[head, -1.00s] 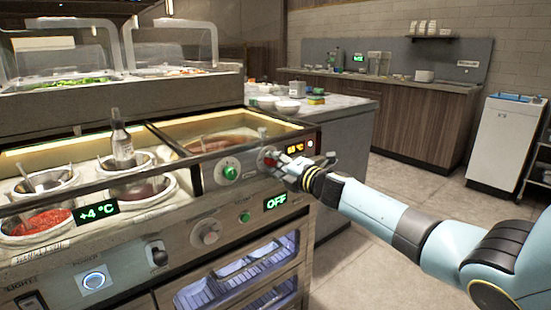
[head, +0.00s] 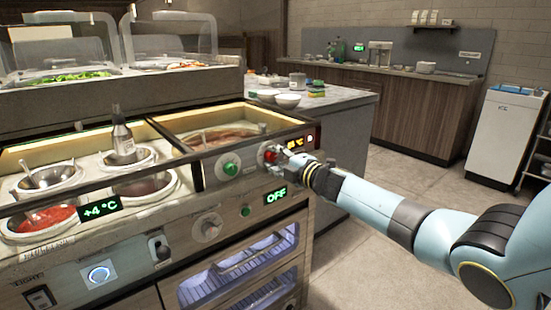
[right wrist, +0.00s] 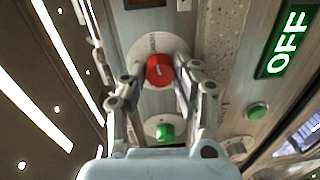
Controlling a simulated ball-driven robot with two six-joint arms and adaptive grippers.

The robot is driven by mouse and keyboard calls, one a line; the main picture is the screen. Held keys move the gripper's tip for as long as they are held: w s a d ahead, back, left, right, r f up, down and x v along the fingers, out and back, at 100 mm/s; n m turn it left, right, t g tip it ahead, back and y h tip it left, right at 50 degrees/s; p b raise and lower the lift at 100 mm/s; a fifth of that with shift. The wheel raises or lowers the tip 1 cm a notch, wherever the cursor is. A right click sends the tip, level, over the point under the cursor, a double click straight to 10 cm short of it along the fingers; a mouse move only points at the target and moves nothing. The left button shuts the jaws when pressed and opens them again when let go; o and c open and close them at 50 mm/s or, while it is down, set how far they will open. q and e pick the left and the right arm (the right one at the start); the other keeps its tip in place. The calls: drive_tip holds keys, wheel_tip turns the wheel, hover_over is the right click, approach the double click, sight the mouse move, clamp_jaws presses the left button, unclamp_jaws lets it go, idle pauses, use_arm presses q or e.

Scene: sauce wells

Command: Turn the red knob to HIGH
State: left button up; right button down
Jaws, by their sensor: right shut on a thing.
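The red knob (head: 270,154) is on the front panel of the sauce station, right of a green knob (head: 230,168). In the right wrist view the red knob (right wrist: 159,69) sits on a round pale dial plate with small lettering that I cannot read. My right gripper (head: 281,159) is at the panel, with one finger on each side of the red knob. It is shut on the knob; the fingers hide part of its sides. I cannot tell which setting the knob points to. My left gripper is not in view.
A temperature display (head: 295,142) is just above the gripper, partly hidden. A green OFF display (head: 276,195) and a green button (head: 245,212) are below. Sauce pots and a bottle (head: 122,135) stand in the wells to the left. Open floor lies to the right.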

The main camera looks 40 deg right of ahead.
drive_tip(key=shift+f, duration=0.1)
drive_tip(key=c, duration=1)
unclamp_jaws()
drive_tip(key=shift+d, duration=0.1)
drive_tip(key=shift+s, duration=0.1)
drive_tip(key=shift+s+d+r, duration=0.15)
drive_tip(key=shift+s, duration=1.8)
drive_tip(key=shift+s+d+r, duration=0.1)
drive_tip(key=shift+s+r, duration=0.05)
drive_tip(key=shift+s, duration=1.8)
